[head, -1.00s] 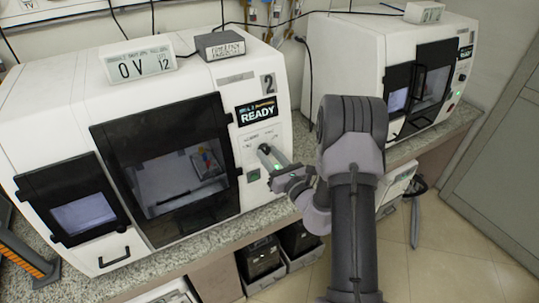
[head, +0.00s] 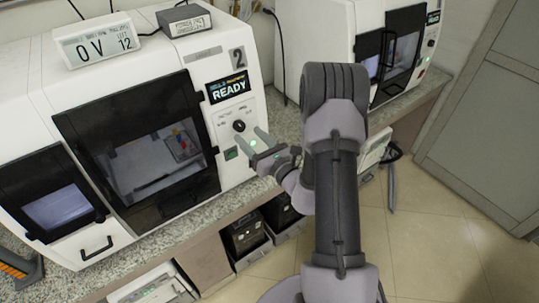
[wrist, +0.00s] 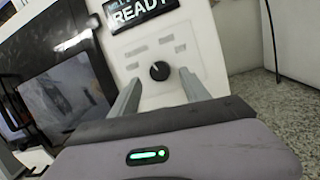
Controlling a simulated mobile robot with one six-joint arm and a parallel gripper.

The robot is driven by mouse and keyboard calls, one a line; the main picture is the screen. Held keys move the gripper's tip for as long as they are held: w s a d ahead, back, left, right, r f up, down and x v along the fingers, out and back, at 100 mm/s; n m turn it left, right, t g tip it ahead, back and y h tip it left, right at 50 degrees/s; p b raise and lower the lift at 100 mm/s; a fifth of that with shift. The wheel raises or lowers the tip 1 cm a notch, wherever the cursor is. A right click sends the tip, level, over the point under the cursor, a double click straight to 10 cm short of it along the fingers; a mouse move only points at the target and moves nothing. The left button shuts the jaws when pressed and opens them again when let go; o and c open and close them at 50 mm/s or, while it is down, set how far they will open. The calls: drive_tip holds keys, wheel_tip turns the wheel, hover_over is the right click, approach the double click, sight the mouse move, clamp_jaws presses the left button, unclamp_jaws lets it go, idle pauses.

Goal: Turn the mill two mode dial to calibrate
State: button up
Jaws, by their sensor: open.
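Mill two is the white machine with the "2" mark and a lit READY screen (head: 228,88). Its mode dial (head: 239,126) is a small round black knob on the light panel below that screen, with small labels around it too blurred to read. My gripper (head: 247,137) is open and empty in front of the panel, its fingers pointing at the dial. In the wrist view the dial (wrist: 159,70) shows between and just beyond the two spread fingertips, with no clear contact. Its pointer direction cannot be told.
A green button (head: 231,154) sits low on the same panel. The mill's dark door (head: 137,150) is to the left. A second white mill (head: 320,40) stands at the back right. The granite counter edge (head: 215,213) runs below, with dark bins (head: 245,235) underneath.

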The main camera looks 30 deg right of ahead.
drive_tip(key=s+d+f+b, duration=0.1)
drive_tip(key=s, duration=1.3)
drive_tip(key=shift+f, duration=0.15)
drive_tip(key=shift+d, duration=0.1)
